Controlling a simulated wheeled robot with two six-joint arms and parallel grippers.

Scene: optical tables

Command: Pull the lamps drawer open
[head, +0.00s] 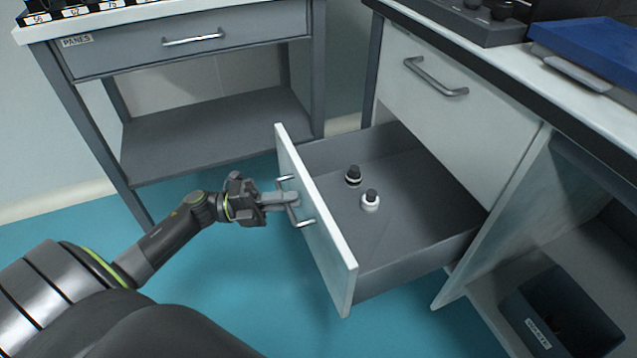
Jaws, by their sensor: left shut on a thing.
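An open drawer with a white front (318,230) and a grey inside stands pulled out from the white cabinet on the right. No label shows on its front from this angle. My left gripper (291,199) is shut on the drawer's metal bar handle (300,216), on the outer side of the front. My right gripper is not in view.
A closed upper drawer (455,110) is above the open one. A grey table with a drawer labelled PANES (190,42) stands at the back left. A dark bin (562,315) sits on a low shelf at the right. Teal floor is free below the open drawer.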

